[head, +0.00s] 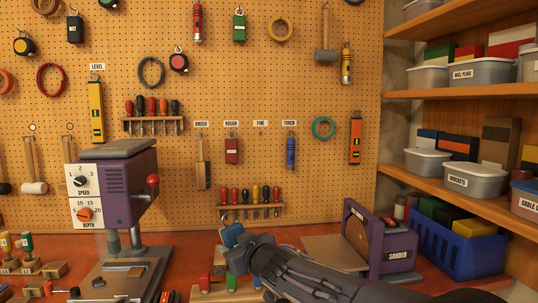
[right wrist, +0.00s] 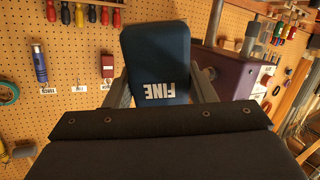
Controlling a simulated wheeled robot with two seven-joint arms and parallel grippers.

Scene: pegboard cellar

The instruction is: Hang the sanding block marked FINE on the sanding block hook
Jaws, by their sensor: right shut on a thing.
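The blue sanding block (head: 232,235), marked FINE in white in the right wrist view (right wrist: 155,55), is in my right gripper (head: 239,250). The two fingers (right wrist: 160,92) close on either side of it in the right wrist view. In the head view the block is tilted, in front of the lower pegboard and above the red bench. The FINE label (head: 260,124) is on the pegboard between ROUGH and TORCH, with no block below it. The hook there is too small to make out clearly. My left gripper is not in view.
A red block (head: 231,150) hangs under ROUGH and a blue torch (head: 291,152) under TORCH, flanking the bare spot. A screwdriver rack (head: 252,207) is below. A purple sander (head: 381,240) stands right, a purple drill press (head: 128,185) left.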

